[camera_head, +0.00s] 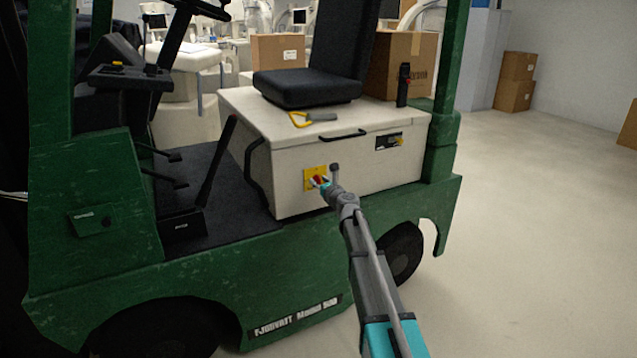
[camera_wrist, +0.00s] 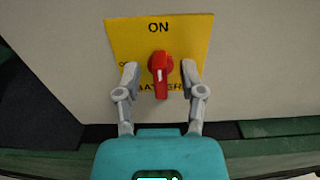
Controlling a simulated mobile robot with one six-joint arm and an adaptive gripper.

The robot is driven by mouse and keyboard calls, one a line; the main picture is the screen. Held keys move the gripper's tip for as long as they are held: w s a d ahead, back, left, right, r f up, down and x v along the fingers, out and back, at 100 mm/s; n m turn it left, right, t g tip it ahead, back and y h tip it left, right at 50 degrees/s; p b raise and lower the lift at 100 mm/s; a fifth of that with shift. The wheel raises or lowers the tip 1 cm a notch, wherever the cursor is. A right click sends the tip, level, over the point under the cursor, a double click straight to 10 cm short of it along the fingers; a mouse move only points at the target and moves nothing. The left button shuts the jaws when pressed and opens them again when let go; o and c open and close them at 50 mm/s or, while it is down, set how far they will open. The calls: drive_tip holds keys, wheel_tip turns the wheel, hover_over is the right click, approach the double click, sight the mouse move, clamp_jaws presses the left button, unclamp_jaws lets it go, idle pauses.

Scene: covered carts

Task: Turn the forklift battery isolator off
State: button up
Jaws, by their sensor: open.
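The battery isolator is a red rotary knob (camera_wrist: 161,72) on a yellow plate (camera_wrist: 190,32) fixed to the white battery box of the green forklift. Its handle stands upright, with the white mark in line with the word ON above it. The lower lettering on the plate is partly hidden by my fingers. My gripper (camera_wrist: 161,84) is open, one finger on each side of the knob, with gaps visible between fingers and knob. In the head view, the yellow plate (camera_head: 309,179) is on the box side and my gripper (camera_head: 322,184) is right at it, covering most of the knob.
Floor (camera_head: 530,220) to the right is clear.

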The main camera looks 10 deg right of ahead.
clamp_jaws()
drive_tip(key=shift+a, duration=0.3)
drive_tip(key=shift+d, duration=0.15)
